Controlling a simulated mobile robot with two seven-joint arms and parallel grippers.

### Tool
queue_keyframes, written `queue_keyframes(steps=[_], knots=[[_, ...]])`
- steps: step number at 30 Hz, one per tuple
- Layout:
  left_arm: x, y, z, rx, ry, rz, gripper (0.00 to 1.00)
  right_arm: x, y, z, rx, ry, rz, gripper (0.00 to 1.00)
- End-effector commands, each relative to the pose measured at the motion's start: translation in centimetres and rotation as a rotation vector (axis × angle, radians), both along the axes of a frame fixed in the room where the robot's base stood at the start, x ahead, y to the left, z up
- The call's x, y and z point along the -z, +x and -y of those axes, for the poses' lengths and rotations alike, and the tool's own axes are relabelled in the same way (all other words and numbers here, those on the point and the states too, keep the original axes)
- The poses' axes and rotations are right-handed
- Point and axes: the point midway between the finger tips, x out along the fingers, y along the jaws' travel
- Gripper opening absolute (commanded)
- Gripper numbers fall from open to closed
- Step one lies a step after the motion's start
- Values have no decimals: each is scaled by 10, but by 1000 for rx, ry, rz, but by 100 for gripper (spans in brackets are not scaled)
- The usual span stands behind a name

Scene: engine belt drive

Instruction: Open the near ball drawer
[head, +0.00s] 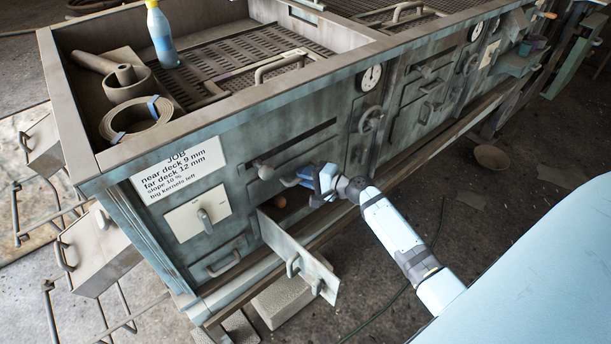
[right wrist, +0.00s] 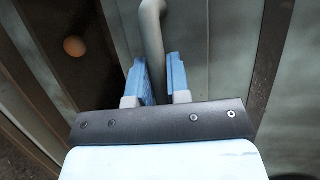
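The task's drawer is not labelled, so I cannot tell for sure which front it is. A panel (head: 300,256) with handles stands swung out from the machine's near side, with an opening behind it. A small orange-brown ball (head: 280,202) sits in that opening; it also shows in the right wrist view (right wrist: 74,46). My right gripper (head: 311,181) is at a grey bar handle (head: 289,182) above the opening. In the right wrist view the handle (right wrist: 151,32) runs between the blue fingers, which stand apart with a gap at the right. My left gripper is not in view.
The machine's front carries a job sign (head: 180,168), a white plate with a knob (head: 197,213), a lower handle (head: 224,264) and a handwheel (head: 371,119). The floor at right front is mostly clear.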

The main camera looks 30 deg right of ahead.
Motion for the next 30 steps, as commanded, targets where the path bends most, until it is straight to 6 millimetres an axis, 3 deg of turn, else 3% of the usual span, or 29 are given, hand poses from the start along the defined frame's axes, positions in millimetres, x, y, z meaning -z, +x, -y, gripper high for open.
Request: queue_keyframes(steps=[5, 15, 19, 24, 30], knots=[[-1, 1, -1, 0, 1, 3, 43, 2, -11, 1, 0, -1, -2, 0], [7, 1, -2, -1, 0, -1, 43, 4, -97, 7, -1, -1, -4, 0], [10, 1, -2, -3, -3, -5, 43, 4, -122, 10, -1, -2, -4, 0], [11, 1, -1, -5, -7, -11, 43, 1, -137, 11, -1, -1, 0, 0], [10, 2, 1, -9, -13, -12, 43, 0, -138, 11, -1, -1, 0, 0]])
